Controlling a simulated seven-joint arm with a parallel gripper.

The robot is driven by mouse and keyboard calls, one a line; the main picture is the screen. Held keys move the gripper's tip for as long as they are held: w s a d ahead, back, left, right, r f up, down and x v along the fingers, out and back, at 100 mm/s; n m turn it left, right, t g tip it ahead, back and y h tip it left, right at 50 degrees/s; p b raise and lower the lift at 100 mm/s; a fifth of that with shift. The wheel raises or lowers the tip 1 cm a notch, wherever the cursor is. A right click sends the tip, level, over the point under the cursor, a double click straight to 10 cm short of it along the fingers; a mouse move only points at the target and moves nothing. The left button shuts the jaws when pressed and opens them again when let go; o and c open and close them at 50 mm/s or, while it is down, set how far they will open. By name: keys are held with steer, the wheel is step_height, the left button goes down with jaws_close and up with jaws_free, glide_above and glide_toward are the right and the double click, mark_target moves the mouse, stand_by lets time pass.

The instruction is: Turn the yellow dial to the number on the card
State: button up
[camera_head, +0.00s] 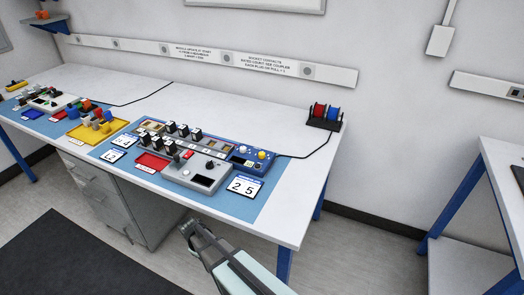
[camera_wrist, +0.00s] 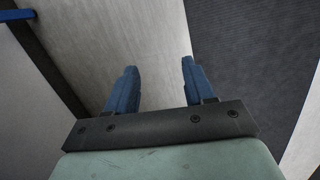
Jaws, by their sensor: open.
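The yellow dial (camera_head: 262,155) appears as a small round yellow knob on a blue control box at the right end of the panels. Its pointer is too small to read. The white card (camera_head: 244,187) with a blue top strip shows 25 and lies in front of that box, beside the grey box. My gripper (camera_head: 190,231) is in front of the table, over the floor, apart from the dial and card. In the wrist view my gripper (camera_wrist: 160,75) has its two blue fingers spread, with nothing between them.
A grey box (camera_head: 195,173) with a black knob stands left of the card. A red tray (camera_head: 153,162) and several black switches are further left. A rack with red and blue spools (camera_head: 324,114) stands at the back right. The table's front right corner is bare.

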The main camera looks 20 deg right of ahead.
steer(key=w+a+r+n+t, duration=0.2)
steer(key=w+a+r, duration=0.6)
steer(key=a+r, duration=0.3)
steer(key=w+a+r+n+t, duration=0.3)
steer(key=w+a+r, duration=0.5)
steer(key=a+r, duration=0.4)
steer(key=d+r, duration=0.3)
steer(key=r, duration=0.1)
steer(key=w+d+r+n+g, duration=0.1)
steer(key=d+r, duration=0.2)
steer(key=d, duration=0.1)
steer(key=w+d+r+g, duration=0.1)
steer(key=d+r, duration=0.3)
steer(key=shift+r+n, duration=0.3)
steer(key=d+r+n+g, duration=0.1)
steer(key=d+r+g, duration=0.1)
steer(key=d+r, duration=0.75)
steer(key=m+g+y, duration=0.1)
steer(key=m+y, duration=0.2)
steer(key=m, duration=0.6)
glide_toward(262, 153)
steer(key=f, duration=0.8)
steer(key=shift+w+a+f, duration=0.1)
steer(key=shift+a+f, duration=0.1)
steer(key=shift+f, duration=0.05)
